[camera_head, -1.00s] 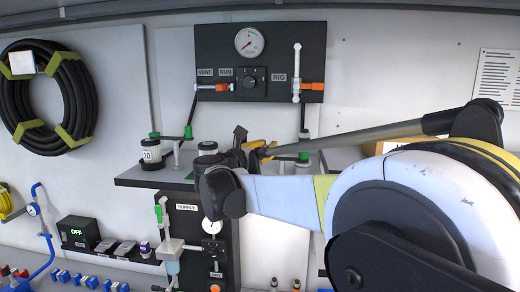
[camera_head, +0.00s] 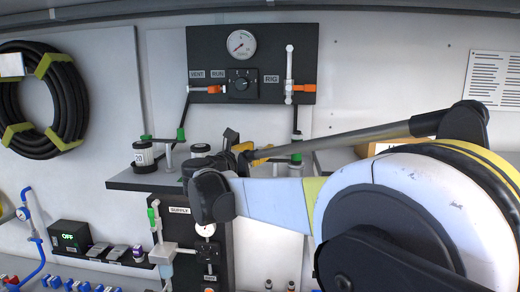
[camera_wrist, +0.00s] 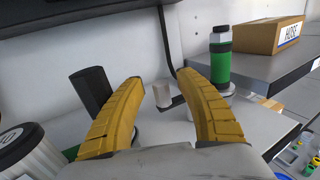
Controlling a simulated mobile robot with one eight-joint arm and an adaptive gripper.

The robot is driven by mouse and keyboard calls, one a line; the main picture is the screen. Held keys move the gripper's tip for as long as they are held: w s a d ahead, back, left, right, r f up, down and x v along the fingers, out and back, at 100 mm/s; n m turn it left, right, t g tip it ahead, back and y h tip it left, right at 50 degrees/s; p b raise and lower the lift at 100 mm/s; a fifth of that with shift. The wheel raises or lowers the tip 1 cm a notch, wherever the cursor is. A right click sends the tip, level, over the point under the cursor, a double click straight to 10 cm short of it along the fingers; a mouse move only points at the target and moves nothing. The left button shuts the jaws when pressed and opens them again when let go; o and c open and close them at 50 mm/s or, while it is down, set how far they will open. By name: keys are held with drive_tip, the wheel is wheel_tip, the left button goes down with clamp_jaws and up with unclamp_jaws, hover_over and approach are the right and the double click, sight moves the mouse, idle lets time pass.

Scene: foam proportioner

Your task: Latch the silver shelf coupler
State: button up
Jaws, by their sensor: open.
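My gripper (camera_wrist: 160,80) is open, with its two yellow fingers spread on either side of a small silver-grey fitting (camera_wrist: 164,96) over the shelf (camera_wrist: 266,70). This fitting seems to be part of the silver shelf coupler. It stands in front of the fingertips, beside a green-and-white hose fitting (camera_wrist: 219,58), and I cannot tell whether it touches a finger or is latched. In the head view my gripper (camera_head: 245,152) is above the dark shelf (camera_head: 120,184), and my arm hides the coupler there. The green fitting shows just right of my gripper (camera_head: 296,159).
A cardboard HOSE box (camera_wrist: 264,36) stands at the right on the shelf. A black gauge panel (camera_head: 255,82) hangs above. A canister marked 20 (camera_head: 143,154) stands on the shelf.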

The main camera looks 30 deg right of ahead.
drive_tip(key=v, duration=1.1)
drive_tip(key=shift+a, duration=0.1)
